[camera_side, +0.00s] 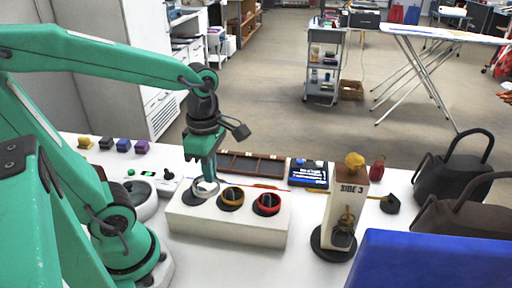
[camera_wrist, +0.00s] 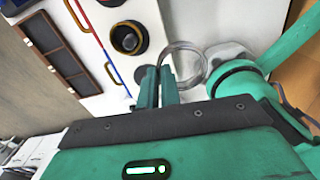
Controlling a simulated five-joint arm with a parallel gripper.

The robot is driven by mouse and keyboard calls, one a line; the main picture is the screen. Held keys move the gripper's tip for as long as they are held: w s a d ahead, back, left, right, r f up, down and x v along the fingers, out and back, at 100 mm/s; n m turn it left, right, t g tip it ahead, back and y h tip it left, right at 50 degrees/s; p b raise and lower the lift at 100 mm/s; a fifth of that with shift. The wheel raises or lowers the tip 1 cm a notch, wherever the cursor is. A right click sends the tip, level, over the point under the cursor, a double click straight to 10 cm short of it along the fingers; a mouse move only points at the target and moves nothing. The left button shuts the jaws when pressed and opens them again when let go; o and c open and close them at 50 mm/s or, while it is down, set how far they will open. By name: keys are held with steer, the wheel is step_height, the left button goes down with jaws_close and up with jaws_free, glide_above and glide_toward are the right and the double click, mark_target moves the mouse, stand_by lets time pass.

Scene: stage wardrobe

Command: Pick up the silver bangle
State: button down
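The silver bangle (camera_wrist: 203,66) is a thin, shiny ring that shows at my fingertips in the wrist view. In the side view it (camera_side: 207,188) is at the left end of a white block (camera_side: 225,225), by a dark round pad. My gripper (camera_wrist: 160,75) has its two fingers close together, with the near rim of the bangle between their tips. In the side view my gripper (camera_side: 209,176) points down over the block's left end. Any gap under the bangle is hard to tell.
A wooden compartment tray (camera_side: 252,166) lies behind. A tall stand marked SIDE 3 (camera_side: 350,190) is to the right, with dark bags (camera_side: 455,180) beyond.

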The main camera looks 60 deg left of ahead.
steer(key=shift+d+r, duration=0.25)
steer(key=shift+d, duration=0.1)
stand_by(0.6)
steer(key=w+a+f+m, duration=0.1)
steer(key=w+f+m, duration=0.1)
steer(key=w, duration=0.7)
steer(key=w+a+f+m, duration=0.1)
steer(key=w+f+m, duration=0.2)
steer(key=w, duration=0.6)
steer(key=w+a+f+m, duration=0.1)
steer(key=w+f+m, duration=0.1)
steer(key=w, duration=0.7)
steer(key=shift+w+a+f+m, duration=0.15)
steer(key=shift+a+f+m, duration=0.2)
steer(key=shift+m, duration=0.25)
steer(key=shift+a, duration=0.1)
steer(key=w+a+f, duration=0.1)
steer(key=a+f, duration=0.1)
steer(key=a, duration=0.1)
steer(key=w+a+f, duration=0.1)
steer(key=a+f, duration=0.1)
steer(key=a, duration=0.2)
steer(key=w+a+f, duration=0.1)
steer(key=a+f, duration=0.2)
steer(key=a, duration=0.1)
